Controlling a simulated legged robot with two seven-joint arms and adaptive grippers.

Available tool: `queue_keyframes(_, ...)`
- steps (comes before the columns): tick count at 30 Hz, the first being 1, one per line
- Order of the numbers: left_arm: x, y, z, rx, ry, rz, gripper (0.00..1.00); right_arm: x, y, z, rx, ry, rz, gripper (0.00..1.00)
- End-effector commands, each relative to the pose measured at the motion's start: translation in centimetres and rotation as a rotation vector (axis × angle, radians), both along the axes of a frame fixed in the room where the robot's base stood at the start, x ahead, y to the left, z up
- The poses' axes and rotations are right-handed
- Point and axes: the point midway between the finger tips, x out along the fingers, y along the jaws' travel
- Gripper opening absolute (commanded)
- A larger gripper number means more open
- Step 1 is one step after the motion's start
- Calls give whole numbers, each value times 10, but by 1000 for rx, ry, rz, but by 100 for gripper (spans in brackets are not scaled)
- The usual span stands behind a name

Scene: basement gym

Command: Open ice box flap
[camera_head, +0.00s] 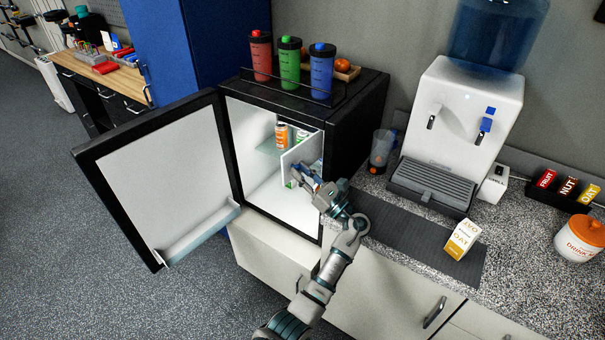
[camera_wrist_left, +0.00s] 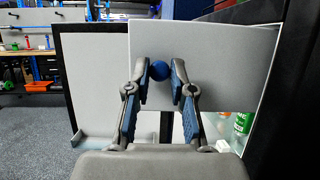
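The small black fridge (camera_head: 345,118) has its main door (camera_head: 165,180) swung wide open to the left. Inside, the white ice box flap (camera_head: 298,153) stands at an angle, and cans show to its left and below it. In the left wrist view the flap (camera_wrist_left: 225,60) fills the upper middle, with a round blue knob (camera_wrist_left: 159,71) on it. My left gripper (camera_head: 306,177) reaches into the fridge opening. In the left wrist view its two fingers (camera_wrist_left: 160,75) close on both sides of the knob. My right gripper is not in view.
Three bottles (camera_head: 290,62) stand in a rack on the fridge top. A water dispenser (camera_head: 460,115), a clear cup (camera_head: 381,150) and a small carton (camera_head: 462,237) stand on the counter to the right. The floor at left is clear.

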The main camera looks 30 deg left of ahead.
Motion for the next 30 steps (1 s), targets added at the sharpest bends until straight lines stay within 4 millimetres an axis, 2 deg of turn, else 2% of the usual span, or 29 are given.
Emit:
queue_keyframes(1,0,-1,1,0,0,-2,37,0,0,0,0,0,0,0)
queue_keyframes(2,0,-1,0,0,0,-2,44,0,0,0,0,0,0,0)
queue_keyframes(3,0,-1,0,0,-1,-1,46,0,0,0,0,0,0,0)
queue_keyframes(13,0,-5,-3,-1,1,-2,46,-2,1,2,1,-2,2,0)
queue_keyframes(24,-6,-59,-26,-1,3,-3,46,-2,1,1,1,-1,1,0)
queue_keyframes(30,-8,-70,-30,0,2,-1,46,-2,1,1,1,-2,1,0)
